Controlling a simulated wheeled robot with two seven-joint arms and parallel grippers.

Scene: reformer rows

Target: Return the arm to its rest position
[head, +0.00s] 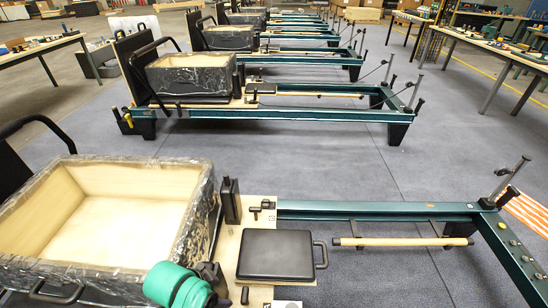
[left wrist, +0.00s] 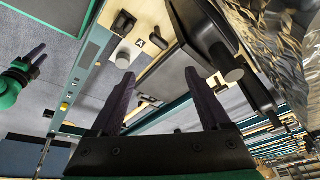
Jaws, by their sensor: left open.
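My left arm shows its green wrist at the bottom of the head view, with the dark left gripper (head: 212,274) beside the right wall of the near box. In the left wrist view, the two fingers of the left gripper (left wrist: 158,80) stand wide apart with nothing between them. The reformer's wooden deck (left wrist: 150,45) lies beyond them. At the left edge of the left wrist view, a green and dark arm end, seemingly my right gripper (left wrist: 28,62), is small and its jaws are unclear. The right gripper does not show in the head view.
The near reformer carries an open, empty foil-wrapped box (head: 195,215), a black pad (head: 275,255) and a wooden bar (head: 400,242). Its green rail (head: 370,208) runs right. More reformers (head: 300,115) stand behind in a row. Grey floor (head: 330,165) between the near two is clear.

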